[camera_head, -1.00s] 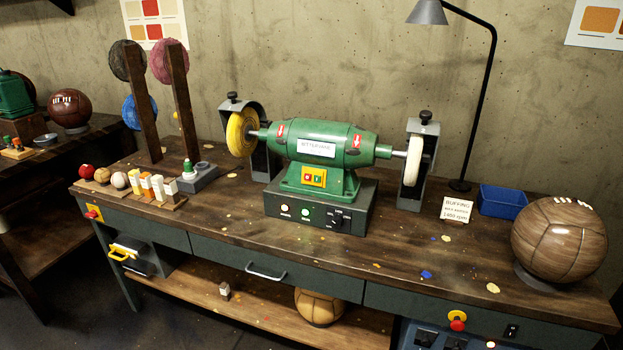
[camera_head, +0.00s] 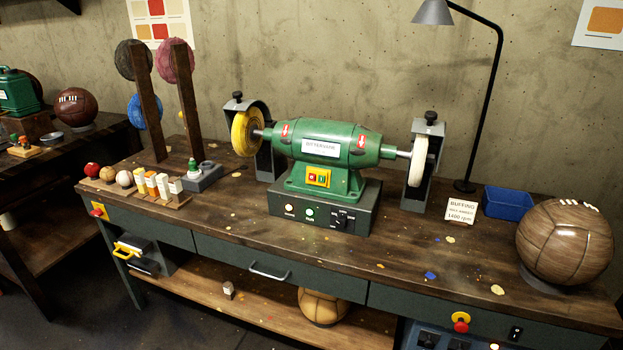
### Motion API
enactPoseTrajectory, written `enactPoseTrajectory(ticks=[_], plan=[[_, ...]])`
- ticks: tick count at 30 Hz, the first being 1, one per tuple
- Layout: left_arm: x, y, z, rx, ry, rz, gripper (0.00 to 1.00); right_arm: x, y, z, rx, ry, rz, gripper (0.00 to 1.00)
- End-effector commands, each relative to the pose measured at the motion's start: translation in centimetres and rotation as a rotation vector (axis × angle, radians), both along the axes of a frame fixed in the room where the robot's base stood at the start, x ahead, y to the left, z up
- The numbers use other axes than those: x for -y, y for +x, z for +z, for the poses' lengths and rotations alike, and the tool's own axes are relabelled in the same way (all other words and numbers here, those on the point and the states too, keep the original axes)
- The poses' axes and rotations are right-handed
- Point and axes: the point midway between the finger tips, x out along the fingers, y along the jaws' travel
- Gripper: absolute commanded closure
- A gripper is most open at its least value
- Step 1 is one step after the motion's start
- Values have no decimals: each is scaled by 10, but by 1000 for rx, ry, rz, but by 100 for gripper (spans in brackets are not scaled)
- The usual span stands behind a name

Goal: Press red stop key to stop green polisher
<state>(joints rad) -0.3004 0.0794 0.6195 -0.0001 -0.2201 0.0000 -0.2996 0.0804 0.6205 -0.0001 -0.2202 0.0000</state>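The green polisher (camera_head: 337,144) stands on a dark base box in the middle of the workbench. It has a yellow buffing wheel (camera_head: 247,132) on the left and a white wheel (camera_head: 420,160) on the right. On its front is a yellow switch plate (camera_head: 318,185) with two small keys. The left one, the red stop key (camera_head: 312,177), looks red. A green lamp (camera_head: 309,212) glows on the base box. I cannot tell from the frames whether the wheels spin. Neither of my grippers is in view.
A dark control knob (camera_head: 340,222) is on the base box. A red button on yellow (camera_head: 461,322) sits on the bench front, right. A brown ball (camera_head: 563,242), blue bin (camera_head: 507,203), sign (camera_head: 460,211) and desk lamp (camera_head: 464,186) stand right. The bench's front strip is mostly clear.

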Motion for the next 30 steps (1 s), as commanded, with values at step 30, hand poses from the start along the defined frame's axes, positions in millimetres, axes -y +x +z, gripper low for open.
enactPoseTrajectory(ticks=[30], plan=[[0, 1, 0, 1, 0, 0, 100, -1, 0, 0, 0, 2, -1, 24]])
